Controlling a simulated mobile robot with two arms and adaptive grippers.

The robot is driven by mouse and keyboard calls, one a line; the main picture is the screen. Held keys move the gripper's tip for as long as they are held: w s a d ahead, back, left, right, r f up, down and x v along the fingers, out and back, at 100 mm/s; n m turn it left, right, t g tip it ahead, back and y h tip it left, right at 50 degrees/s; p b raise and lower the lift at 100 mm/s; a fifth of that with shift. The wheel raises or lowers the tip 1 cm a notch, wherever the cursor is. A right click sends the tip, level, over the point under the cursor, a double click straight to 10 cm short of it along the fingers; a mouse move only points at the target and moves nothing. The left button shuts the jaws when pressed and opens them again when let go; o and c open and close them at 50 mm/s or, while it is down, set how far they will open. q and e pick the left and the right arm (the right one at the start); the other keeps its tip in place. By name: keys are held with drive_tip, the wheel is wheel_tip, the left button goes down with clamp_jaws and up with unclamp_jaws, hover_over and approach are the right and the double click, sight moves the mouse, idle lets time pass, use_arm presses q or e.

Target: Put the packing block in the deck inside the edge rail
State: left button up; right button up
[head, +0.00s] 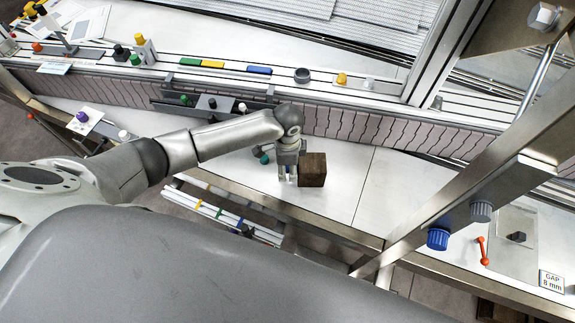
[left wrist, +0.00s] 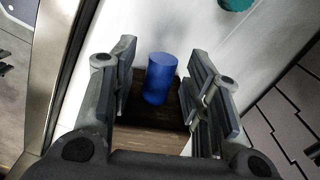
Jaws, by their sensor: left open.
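A dark brown wooden block (head: 312,169), which looks like the packing block, sits on the pale deck (head: 335,200). My left gripper (head: 288,178) is over the deck just left of the block, pointing down, open. In the left wrist view a blue cylinder (left wrist: 160,80) shows between the open fingers (left wrist: 165,95), and the brown block (left wrist: 150,140) shows below it in the picture. I cannot tell whether the fingers touch either. The metal edge rail (head: 345,235) runs along the deck's front side. My right gripper is not in view.
A teal knob (head: 263,157) is close to my left gripper. A slatted conveyor side (head: 350,125) runs behind the deck. The deck right of the block is clear.

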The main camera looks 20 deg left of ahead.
use_arm(q)
wheel_tip(320, 180, up, 12)
drive_tip(key=b, duration=0.1)
drive_tip(key=shift+r, duration=0.15)
idle(0.7)
